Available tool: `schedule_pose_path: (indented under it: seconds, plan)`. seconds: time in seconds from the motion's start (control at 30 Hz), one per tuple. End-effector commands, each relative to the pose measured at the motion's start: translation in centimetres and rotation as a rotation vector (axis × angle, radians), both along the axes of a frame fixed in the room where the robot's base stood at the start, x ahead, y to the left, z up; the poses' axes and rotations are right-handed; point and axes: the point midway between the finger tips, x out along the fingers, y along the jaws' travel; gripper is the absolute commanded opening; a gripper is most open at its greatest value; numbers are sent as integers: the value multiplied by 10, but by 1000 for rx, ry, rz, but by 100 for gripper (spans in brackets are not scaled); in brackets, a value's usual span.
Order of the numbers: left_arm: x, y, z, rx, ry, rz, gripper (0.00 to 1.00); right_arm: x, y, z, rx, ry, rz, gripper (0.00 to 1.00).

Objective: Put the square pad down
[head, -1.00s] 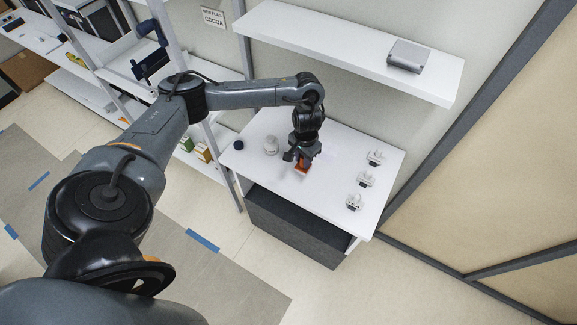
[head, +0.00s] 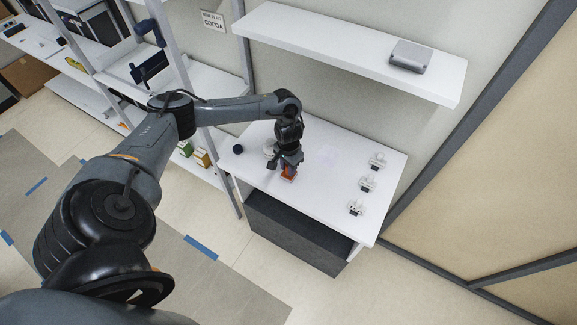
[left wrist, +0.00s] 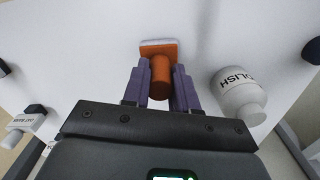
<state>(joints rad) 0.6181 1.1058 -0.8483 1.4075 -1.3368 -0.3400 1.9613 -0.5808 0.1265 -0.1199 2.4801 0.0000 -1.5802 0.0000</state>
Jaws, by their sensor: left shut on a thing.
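The square pad (head: 289,173) is orange and held over the white table near its front edge, at the left part of the tabletop. In the left wrist view the pad (left wrist: 158,50) shows an orange block with a round orange handle and a pale edge layer. My left gripper (left wrist: 160,85) is shut on the handle between its two purple fingers. The gripper (head: 287,161) points down in the head view. I cannot tell whether the pad touches the table. My right gripper is not in view.
A white polish bottle (left wrist: 240,95) stands close beside the gripper. A dark round thing (head: 238,149) sits at the table's left. Several small white items, one here (head: 366,184), line the right side. The table (head: 325,190) is clear between. A shelf (head: 340,50) hangs above.

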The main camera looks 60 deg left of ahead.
Motion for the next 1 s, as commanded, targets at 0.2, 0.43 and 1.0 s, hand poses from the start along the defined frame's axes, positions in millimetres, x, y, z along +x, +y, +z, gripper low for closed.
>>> schedule_pose_path:
  seconds: [0.2, 0.43, 1.0]
  plan:
    - [0, 0, 0, 0, 0, 0, 3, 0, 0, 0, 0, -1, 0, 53]
    - [0, 0, -3, 0, 0, 0, 46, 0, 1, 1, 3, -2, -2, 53]
    - [1, 0, 16, -2, -2, -2, 53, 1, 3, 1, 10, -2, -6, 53]
